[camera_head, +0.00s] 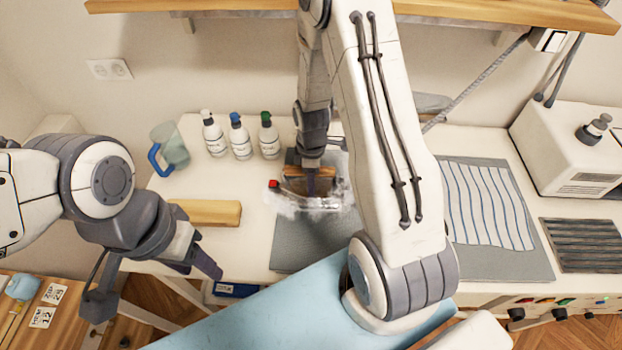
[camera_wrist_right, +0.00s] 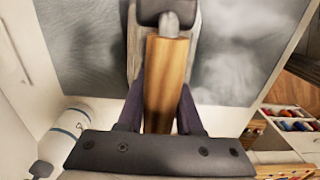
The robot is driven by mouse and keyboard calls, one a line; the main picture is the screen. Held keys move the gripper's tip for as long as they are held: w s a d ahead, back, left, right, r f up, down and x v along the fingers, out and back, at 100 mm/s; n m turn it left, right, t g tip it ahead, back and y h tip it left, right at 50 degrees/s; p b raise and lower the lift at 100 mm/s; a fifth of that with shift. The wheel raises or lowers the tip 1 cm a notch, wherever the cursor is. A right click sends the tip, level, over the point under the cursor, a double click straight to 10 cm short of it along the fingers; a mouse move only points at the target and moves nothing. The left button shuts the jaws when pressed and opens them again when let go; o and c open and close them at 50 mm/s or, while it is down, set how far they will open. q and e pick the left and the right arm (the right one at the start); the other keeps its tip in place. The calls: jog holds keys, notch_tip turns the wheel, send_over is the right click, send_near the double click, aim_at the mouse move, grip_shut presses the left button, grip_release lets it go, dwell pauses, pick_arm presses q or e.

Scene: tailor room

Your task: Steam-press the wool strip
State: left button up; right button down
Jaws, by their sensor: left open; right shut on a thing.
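My right gripper (camera_head: 312,180) is shut on the wooden handle of a steam iron (camera_head: 293,186). The handle (camera_wrist_right: 167,80) also shows between its fingers in the right wrist view. White steam surrounds the iron's lower part, so its sole is hard to see. The iron is over a dark grey cloth-like piece (camera_head: 300,247) on the white table. Whether this is the wool strip or a pressing mat, and whether the sole touches it, I cannot tell. My left gripper (camera_head: 152,284) is open and empty at lower left, away from the iron.
Three capped bottles (camera_head: 240,138) and a blue-handled jug (camera_head: 170,148) stand behind. A wooden block (camera_head: 207,212) lies left of the grey piece. At right are a wavy-striped cloth (camera_head: 488,205) on a grey mat, a dark ribbed plate (camera_head: 585,245) and a white machine (camera_head: 568,150). A shelf hangs above.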

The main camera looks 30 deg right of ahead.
jog(key=shift+w+r+p, duration=0.15)
jog(key=shift+r+p, duration=2.4)
jog(key=shift+r, duration=0.85)
